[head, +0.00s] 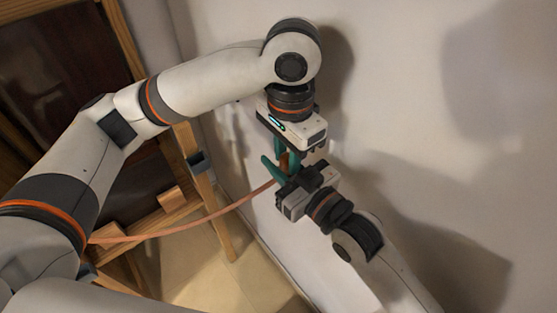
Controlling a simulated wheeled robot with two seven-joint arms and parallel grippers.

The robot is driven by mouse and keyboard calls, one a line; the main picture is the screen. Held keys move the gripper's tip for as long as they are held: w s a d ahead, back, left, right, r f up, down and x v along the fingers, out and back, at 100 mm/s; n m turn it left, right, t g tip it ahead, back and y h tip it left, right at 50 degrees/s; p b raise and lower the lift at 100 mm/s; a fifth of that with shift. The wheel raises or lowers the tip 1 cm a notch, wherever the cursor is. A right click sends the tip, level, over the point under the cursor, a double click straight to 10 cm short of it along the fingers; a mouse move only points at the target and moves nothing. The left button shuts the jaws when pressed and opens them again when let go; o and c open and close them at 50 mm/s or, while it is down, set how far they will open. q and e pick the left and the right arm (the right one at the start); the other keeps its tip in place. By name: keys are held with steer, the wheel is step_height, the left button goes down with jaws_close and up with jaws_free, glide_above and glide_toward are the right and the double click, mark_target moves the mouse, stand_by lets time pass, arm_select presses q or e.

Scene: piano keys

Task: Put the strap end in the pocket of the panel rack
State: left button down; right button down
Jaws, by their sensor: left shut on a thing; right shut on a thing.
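A long orange-brown strap (215,214) runs from the wooden panel rack (187,150) at the lower left up to my two grippers, sagging in between. My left gripper (285,154) points down with its teal fingers shut on the strap near its end. My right gripper (277,170) comes in from the lower right, its teal fingers shut on the strap at the same place. The fingers overlap and hide most of the strap end. A small dark pocket (198,162) sits on the rack's upright, to the left of both grippers and apart from them.
A pale wall (420,130) stands close behind and to the right of the grippers. Dark panels (60,70) stand in the wooden frame at the left. The tan floor (200,275) shows below. Between the rack upright and the grippers there is free room.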

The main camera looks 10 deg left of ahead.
arm_select(q)
steer(key=c, duration=1.2)
jaws_free()
steer(key=shift+w+d+r, duration=0.1)
steer(key=shift+w, duration=0.05)
steer(key=shift+o, duration=0.7)
